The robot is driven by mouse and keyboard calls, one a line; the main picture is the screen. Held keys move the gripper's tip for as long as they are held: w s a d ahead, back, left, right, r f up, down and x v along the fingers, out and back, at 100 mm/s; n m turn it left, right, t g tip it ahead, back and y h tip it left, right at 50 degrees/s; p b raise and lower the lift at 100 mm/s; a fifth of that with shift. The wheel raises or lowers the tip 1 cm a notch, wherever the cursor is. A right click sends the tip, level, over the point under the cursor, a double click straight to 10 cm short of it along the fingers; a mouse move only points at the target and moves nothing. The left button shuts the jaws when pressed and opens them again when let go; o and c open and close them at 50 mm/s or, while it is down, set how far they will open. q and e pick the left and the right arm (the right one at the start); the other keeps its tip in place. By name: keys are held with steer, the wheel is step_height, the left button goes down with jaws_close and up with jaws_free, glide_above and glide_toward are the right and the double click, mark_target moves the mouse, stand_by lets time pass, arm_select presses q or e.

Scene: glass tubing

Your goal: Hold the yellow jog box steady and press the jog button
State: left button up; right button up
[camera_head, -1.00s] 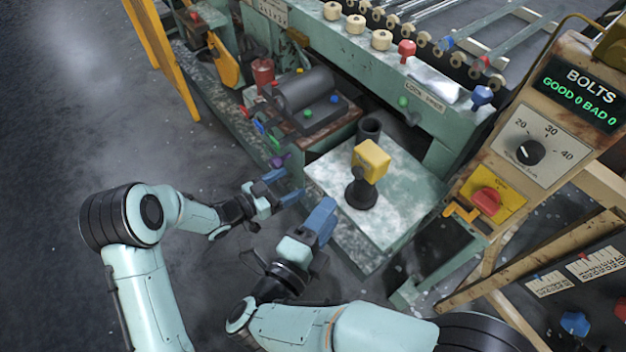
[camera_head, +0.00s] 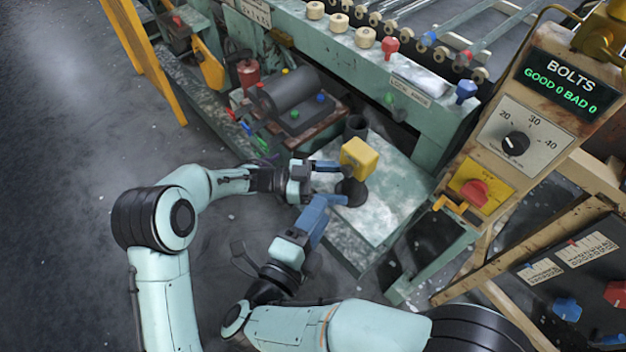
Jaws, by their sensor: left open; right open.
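The yellow jog box (camera_head: 360,157) stands on a dark round base (camera_head: 351,192) on the pale, worn plate of the green machine. I cannot make out its button from this side. My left gripper (camera_head: 332,180) is open just left of the box, its blue fingers pointing right at the box and its base. Whether a finger touches the box I cannot tell. My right gripper (camera_head: 322,208) is open, below and left of the base, with its blue fingers pointing up toward it. It looks apart from the box.
A dark cylinder (camera_head: 355,127) stands just behind the box. A motor (camera_head: 288,92) with coloured knobs sits at the upper left. The control panel with red knob (camera_head: 474,193) and dial (camera_head: 516,143) rises at right. The plate's right part (camera_head: 400,190) is bare.

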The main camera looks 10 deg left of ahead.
mark_target(361, 185)
arm_select(q)
steer(key=d, duration=0.4)
steer(key=w+d, duration=0.1)
steer(key=d, duration=0.1)
steer(key=c, duration=1.3)
arm_select(e)
steer(key=shift+c, duration=0.3)
jaws_close()
stand_by(0.3)
